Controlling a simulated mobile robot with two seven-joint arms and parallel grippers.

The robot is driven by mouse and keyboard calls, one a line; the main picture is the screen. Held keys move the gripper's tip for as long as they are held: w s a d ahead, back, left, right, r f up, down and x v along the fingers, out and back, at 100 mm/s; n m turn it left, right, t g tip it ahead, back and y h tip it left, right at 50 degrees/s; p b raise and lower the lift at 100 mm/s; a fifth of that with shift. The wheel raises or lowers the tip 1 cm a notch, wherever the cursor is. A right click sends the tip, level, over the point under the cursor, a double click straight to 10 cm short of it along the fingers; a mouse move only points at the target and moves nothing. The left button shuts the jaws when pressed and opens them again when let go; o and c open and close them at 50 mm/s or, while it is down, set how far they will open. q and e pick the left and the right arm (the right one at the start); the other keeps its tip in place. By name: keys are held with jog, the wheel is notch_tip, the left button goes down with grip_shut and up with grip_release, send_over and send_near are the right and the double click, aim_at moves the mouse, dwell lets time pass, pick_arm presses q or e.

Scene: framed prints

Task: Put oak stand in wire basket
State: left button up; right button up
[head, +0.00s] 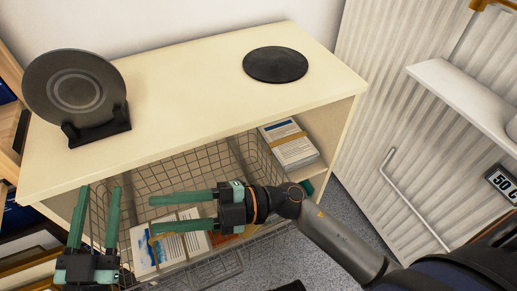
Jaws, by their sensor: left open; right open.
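A small black stand (98,128) on the left of the cream cabinet top holds a dark round plate (74,88) upright, tilted back. The stand looks black; no oak-coloured stand can be made out. The wire basket (165,178) is below the cabinet top, with papers or prints (160,248) inside. My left gripper (98,190) is open and empty, fingers pointing up, at the basket's left side and below the stand. My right gripper (152,214) is open with fingers pointing left, over the basket, hiding part of its contents.
A flat black disc (275,64) lies at the right of the cabinet top (190,85); the middle between is clear. Bundled papers (288,144) sit on the shelf under the top. A white ribbed panel (400,140) with a ledge (465,95) stands at the right.

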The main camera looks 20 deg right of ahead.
jog(key=w+d+r+m+t+h, duration=0.4)
jog(key=d+r+m+t, duration=0.2)
jog(key=d+m+t, duration=0.55)
jog(key=w+d+f+m+t+h, duration=0.1)
jog(key=d+f+m+t+h, duration=0.3)
jog(key=m+h, duration=0.4)
jog(key=shift+d+f+m+t+h, duration=0.35)
jog(key=shift+d+f+h, duration=0.15)
jog(key=shift+d+h, duration=0.45)
pick_arm(q)
jog(key=shift+s, duration=0.1)
